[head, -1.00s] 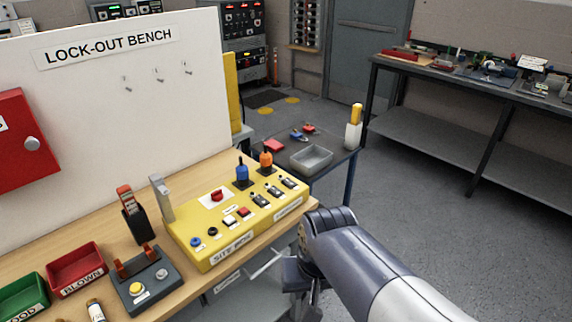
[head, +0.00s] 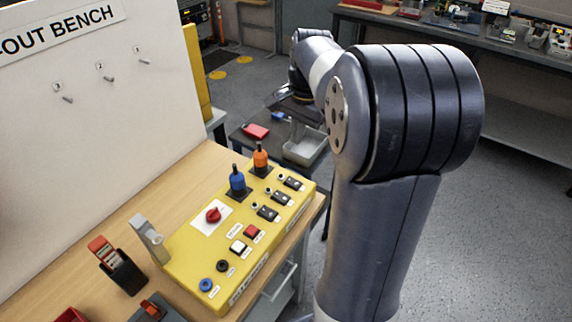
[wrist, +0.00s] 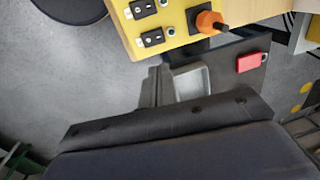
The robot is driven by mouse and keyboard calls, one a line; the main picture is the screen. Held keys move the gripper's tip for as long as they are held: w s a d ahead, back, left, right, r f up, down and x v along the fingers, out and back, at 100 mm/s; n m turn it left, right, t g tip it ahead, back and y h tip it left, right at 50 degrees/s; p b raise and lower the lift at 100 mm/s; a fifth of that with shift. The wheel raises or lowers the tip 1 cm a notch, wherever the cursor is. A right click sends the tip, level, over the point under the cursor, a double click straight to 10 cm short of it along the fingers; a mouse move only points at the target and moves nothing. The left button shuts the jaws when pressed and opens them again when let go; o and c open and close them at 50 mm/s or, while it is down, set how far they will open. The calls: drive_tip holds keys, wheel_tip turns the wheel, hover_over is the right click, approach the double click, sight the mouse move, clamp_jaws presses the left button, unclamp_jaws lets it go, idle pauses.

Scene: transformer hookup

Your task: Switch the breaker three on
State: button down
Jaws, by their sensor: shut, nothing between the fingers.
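The yellow switch box (head: 188,250) sits on the wooden bench. Along its right part are three black rocker switches: a near one (head: 268,213), a middle one (head: 279,197) and a far one (head: 291,183). Their labels are too small to read, so I cannot tell which is breaker three or its position. Two of these black switches show at the top of the wrist view, an upper one (wrist: 143,8) and a lower one (wrist: 152,38). My gripper (wrist: 156,80) is shut and empty, apart from the box. In the head view my arm mostly hides it.
A blue lever (head: 237,181) and an orange lever (head: 260,156) stand up at the box's back edge. A red knob (head: 213,215) and several push buttons are also on it.

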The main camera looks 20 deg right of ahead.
sight(290, 180)
drive_tip(key=shift+s, duration=0.1)
drive_tip(key=f, duration=0.4)
drive_tip(key=w+f, duration=0.1)
drive_tip(key=f, duration=0.4)
drive_tip(key=a+f+p, duration=0.1)
drive_tip(key=f, duration=0.4)
drive_tip(key=shift+w, duration=0.2)
drive_tip(key=shift+w+f+b, duration=0.1)
drive_tip(key=shift+f+b, duration=0.2)
drive_tip(key=shift+r, duration=0.15)
drive_tip(key=shift+s+d, duration=0.1)
drive_tip(key=shift+s, duration=0.2)
